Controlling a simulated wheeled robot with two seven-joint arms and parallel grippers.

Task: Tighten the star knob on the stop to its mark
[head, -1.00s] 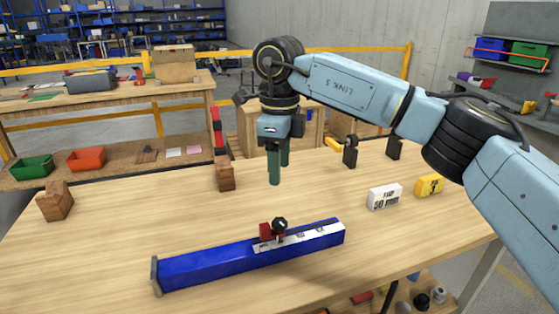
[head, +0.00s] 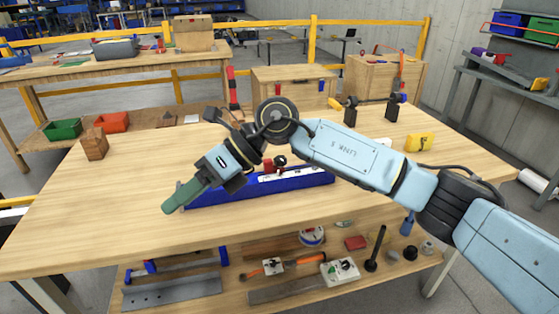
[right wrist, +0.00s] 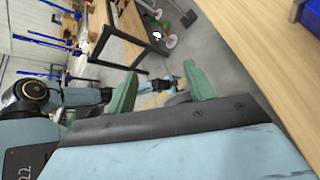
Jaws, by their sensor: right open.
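The blue rail (head: 300,183) lies on the wooden table, partly hidden behind my right arm and gripper. The red stop (head: 268,166) sits on it with the black star knob (head: 281,161) on top; the mark is too small to make out. My right gripper (head: 172,206) is tilted down to the left, in front of the rail's left end and away from the knob. In the right wrist view its green fingers (right wrist: 160,82) are apart with nothing held between them, and a corner of the blue rail (right wrist: 309,14) shows at top right. My left gripper is not in view.
A wooden block (head: 95,144) stands at the table's left and a yellow block (head: 419,142) at its right. Black clamp-like pieces (head: 350,110) stand at the back edge. Tools lie on the shelf below (head: 225,297). The table's left front is clear.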

